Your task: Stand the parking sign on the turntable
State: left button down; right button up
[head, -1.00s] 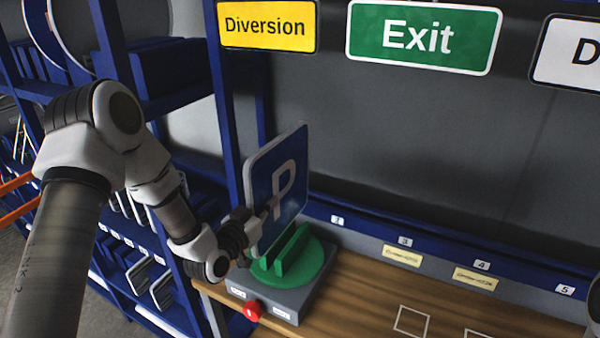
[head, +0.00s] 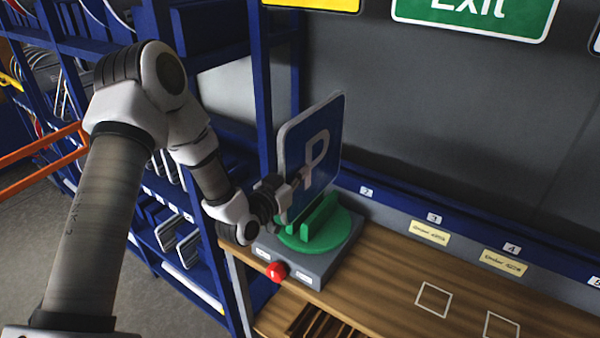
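The parking sign (head: 324,134) is a blue square panel with a white P and a pale rim. It stands upright at the green turntable (head: 345,232), which sits on a grey base (head: 322,268). The sign's lower edge is partly hidden by a raised green holder (head: 318,217), so I cannot tell whether it is seated in it. My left gripper (head: 296,186) is at the sign's lower left edge, with a finger across its front face, and appears shut on it. My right gripper is not in view.
A red button (head: 276,271) is on the base's front. The wooden bench (head: 390,284) to the right is clear, with white square outlines. Blue shelving (head: 262,90) stands close behind my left arm. Yellow and green Exit (head: 476,14) signs hang on the back wall.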

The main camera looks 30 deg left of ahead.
aim_at(300, 199)
pick_arm(q)
jog(key=shift+w+f, duration=0.1)
jog(key=shift+w, duration=0.2)
jog(key=shift+s, duration=0.1)
notch_tip(300, 199, down, 8)
jog(key=b, duration=0.7)
jog(key=shift+r, duration=0.2)
jog(key=shift+f+b, duration=0.35)
jog(key=c, duration=1.2)
grip_release()
jog(key=shift+c, duration=0.2)
jog(key=shift+s, duration=0.1)
